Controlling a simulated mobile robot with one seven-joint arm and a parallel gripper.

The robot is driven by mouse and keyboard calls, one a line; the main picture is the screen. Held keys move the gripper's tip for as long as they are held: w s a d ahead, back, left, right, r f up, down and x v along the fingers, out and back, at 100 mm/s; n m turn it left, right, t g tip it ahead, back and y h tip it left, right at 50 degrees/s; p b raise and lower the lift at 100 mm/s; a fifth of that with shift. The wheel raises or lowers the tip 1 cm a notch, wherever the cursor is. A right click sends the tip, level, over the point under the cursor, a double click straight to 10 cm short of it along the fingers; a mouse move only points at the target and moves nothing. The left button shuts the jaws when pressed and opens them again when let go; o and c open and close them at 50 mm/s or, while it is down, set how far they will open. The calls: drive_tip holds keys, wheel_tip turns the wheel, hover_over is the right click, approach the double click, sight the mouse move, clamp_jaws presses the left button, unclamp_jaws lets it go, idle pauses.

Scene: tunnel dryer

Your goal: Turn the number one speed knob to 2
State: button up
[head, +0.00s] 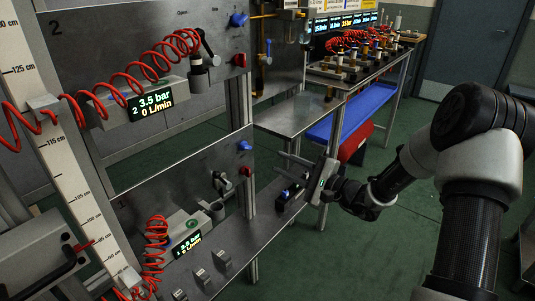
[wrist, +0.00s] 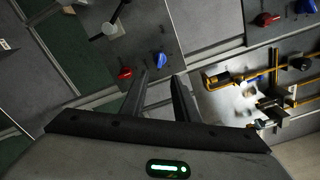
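An upper panel (head: 75,45) marked 2 has a blue knob (head: 239,20) and a red knob (head: 239,60) at its right edge. No knob's setting is legible.
A grey box with a lit display (head: 150,101) and red coiled hoses (head: 125,80) hang on the upper panel. A ruler post (head: 70,170) stands at left. A metal shelf (head: 270,215) runs below my gripper. The green floor at right is mostly free.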

drive_tip(key=v, duration=0.5)
drive_tip(key=shift+s+d+p, duration=0.15)
drive_tip(key=shift+p, duration=0.15)
drive_tip(key=s+a+r+n+g+h, duration=0.25)
drive_tip(key=s+a+n+g, duration=0.2)
drive_tip(key=s, duration=0.45)
drive_tip(key=s+a+r+n+g+h, duration=0.25)
drive_tip(key=s+n+g, duration=0.25)
drive_tip(key=s, duration=0.4)
drive_tip(key=s+d+r+n+t+h, duration=0.4)
drive_tip(key=s+d+r+h, duration=0.45)
drive_tip(key=s+d, duration=0.4)
wheel_tip(320, 180, up, 24)
drive_tip(key=p, duration=2.5)
drive_tip(key=shift+s+r+h, duration=0.25)
drive_tip(key=shift+h, duration=0.1)
